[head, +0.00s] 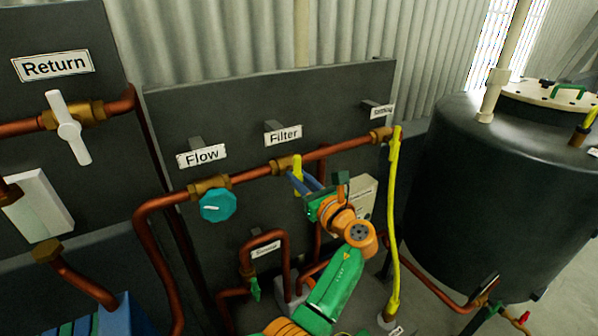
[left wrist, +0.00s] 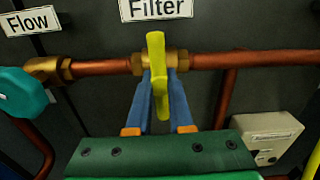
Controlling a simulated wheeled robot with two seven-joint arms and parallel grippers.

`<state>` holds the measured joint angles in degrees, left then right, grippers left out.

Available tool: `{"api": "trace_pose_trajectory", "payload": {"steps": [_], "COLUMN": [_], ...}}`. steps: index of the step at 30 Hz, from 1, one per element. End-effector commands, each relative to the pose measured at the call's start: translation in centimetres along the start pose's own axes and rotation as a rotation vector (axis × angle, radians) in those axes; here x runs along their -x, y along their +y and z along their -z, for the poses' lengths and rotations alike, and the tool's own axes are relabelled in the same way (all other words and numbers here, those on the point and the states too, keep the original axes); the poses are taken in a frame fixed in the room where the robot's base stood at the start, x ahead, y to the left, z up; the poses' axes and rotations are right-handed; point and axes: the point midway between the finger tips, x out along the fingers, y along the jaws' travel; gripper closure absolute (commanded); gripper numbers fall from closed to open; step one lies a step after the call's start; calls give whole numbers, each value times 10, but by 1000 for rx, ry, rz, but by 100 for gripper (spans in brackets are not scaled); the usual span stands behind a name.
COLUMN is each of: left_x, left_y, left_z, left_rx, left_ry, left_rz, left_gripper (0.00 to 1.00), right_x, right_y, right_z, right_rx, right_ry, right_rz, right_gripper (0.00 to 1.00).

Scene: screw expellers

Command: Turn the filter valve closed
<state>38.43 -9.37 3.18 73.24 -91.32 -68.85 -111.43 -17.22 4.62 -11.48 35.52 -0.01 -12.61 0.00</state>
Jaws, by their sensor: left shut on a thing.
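The filter valve has a yellow handle (head: 297,168) on a brass body on the copper pipe, just below the "Filter" label (head: 283,133). In the left wrist view the yellow handle (left wrist: 157,78) stands upright in the picture, across the line of the pipe. My left gripper (head: 300,182) is at the handle, with its blue fingers on either side of it. It is shut on the handle, as the left wrist view (left wrist: 160,90) also shows. My right gripper is not in view.
A teal flow knob (head: 217,206) sits to the left on the same pipe. A white return valve handle (head: 68,128) is farther left. A yellow hose (head: 392,230) hangs to the right, before a dark tank (head: 470,190). A beige box (left wrist: 268,135) is below right.

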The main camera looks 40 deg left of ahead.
Motion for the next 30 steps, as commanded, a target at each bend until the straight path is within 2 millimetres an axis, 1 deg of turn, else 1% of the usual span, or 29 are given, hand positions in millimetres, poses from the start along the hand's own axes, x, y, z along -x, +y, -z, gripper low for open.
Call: {"api": "trace_pose_trajectory", "payload": {"steps": [9, 18, 24, 30], "left_x": [0, 0, 0, 0], "left_y": [0, 0, 0, 0], "left_z": [1, 1, 1, 1], "left_rx": [-298, -559, -690, -778], "left_ry": [0, 0, 0, -1], "left_rz": [0, 0, 0, 0], "left_gripper": [100, 100, 100, 100], "right_x": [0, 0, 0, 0], "right_y": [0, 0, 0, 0], "right_z": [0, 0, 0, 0], "right_rx": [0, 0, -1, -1], "right_ry": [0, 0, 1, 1], "right_rz": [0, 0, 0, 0], "right_gripper": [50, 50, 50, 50]}}
